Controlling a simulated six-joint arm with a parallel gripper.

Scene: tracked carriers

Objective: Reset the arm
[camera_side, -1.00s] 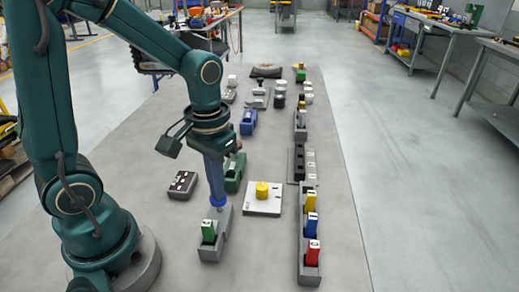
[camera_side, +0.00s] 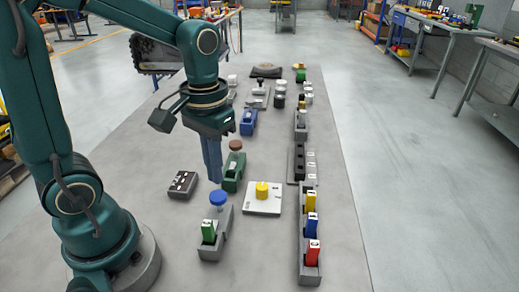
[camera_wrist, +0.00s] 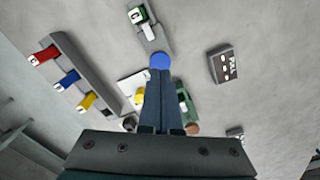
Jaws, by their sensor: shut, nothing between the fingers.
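My gripper (camera_side: 214,178) is shut and empty, its blue fingers pointing down over the table. In the side view it hangs above and behind a blue round knob (camera_side: 219,198) on a grey carrier (camera_side: 222,235). A green block (camera_side: 208,232) stands in the near end of that carrier. In the wrist view my closed fingers (camera_wrist: 161,76) point toward the blue knob (camera_wrist: 160,60), with a visible grey carrier (camera_wrist: 153,40) beyond it.
A white plate with a yellow knob (camera_side: 262,189) lies to the right. A long rack (camera_side: 302,255) holds yellow, blue and red blocks. A green carrier (camera_side: 234,172) with a brown knob is close behind my fingers. A dark box (camera_side: 182,185) lies left.

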